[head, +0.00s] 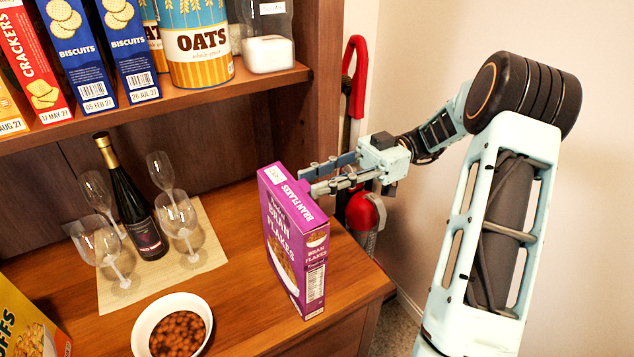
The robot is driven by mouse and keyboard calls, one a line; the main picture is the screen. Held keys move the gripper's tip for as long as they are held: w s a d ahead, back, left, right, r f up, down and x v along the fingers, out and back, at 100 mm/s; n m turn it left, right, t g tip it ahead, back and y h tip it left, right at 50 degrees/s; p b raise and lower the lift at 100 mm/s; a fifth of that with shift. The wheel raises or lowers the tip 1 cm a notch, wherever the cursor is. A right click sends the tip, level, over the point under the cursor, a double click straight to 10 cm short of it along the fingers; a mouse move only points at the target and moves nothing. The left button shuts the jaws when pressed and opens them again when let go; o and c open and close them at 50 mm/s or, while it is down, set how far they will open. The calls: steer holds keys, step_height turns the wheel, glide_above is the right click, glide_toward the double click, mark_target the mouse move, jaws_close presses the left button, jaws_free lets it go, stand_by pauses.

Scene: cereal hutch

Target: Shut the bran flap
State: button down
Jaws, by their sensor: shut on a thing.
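The purple bran flakes box (283,240) stands upright on the wooden counter, near its right end. Its lettered top, with the bran flap (301,203), looks roughly level with the box's top edges; I cannot tell whether it lies fully flat. My gripper (309,181) reaches in from the right, with its fingertips at the back right edge of the box top. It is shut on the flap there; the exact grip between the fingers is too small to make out. The far side of the box is hidden.
A white bowl (138,337) of round cereal stands left of the box. A dark bottle (143,215) and several wine glasses stand on a beige mat (203,261). The shelf (215,97) above holds more boxes. A red fire extinguisher (364,212) stands behind my gripper.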

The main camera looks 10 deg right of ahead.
steer(key=shift+f+y+b, duration=0.35)
steer(key=shift+f+y, duration=0.35)
steer(key=c, duration=1.6)
jaws_free()
steer(key=v, duration=1.2)
steer(key=shift+f, duration=0.15)
